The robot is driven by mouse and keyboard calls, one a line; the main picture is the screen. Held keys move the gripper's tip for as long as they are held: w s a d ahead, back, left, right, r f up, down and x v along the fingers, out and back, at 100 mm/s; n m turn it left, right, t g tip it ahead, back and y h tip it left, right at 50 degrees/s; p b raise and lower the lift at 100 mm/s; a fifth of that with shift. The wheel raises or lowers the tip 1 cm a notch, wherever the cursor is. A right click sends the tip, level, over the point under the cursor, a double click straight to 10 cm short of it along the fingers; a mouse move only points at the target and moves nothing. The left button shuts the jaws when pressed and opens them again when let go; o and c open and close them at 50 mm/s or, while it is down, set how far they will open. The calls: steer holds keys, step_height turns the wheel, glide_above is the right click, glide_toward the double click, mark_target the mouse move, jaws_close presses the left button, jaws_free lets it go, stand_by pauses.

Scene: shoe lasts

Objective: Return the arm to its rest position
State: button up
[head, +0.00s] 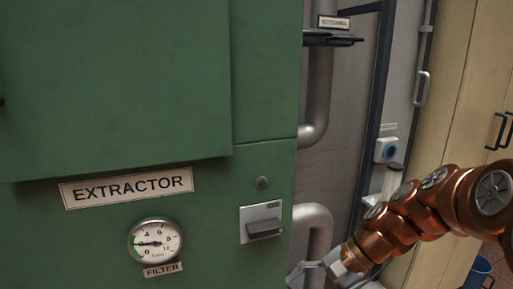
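My gripper (312,272) is at the bottom of the head view, right of the green extractor cabinet (110,90) and in front of a bent grey pipe (313,215). Its pale metal parts are small and partly cut off by the lower edge, so I cannot tell whether it is open or shut. No held object is visible. My copper arm reaches in from the right edge, bent down and left towards the gripper. The cabinet's switch (263,222) with a dark grey handle is up and left of the gripper, apart from it.
A round gauge (155,242) sits on the cabinet, below the EXTRACTOR label (126,187). A dark shelf (330,38) juts out at the upper middle. A blue-faced wall unit (386,150), beige cupboards (456,85) and a blue bucket (479,273) are at the right.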

steer(key=s+d+f+n+g+h, duration=0.1)
steer(key=s+d+f+n+h, duration=0.15)
steer(key=s, duration=0.45)
steer(key=s+d+f+n+h, duration=0.1)
steer(key=s+d+n+h, duration=0.25)
steer(key=s, duration=0.45)
steer(key=s+d+f+n+g+h, duration=0.1)
steer(key=s+d+f+n+h, duration=0.15)
steer(key=s, duration=0.45)
step_height(320, 180, up, 16)
steer(key=w+t+p, duration=0.1)
steer(key=p, duration=1.3)
steer(key=shift+a, duration=0.4)
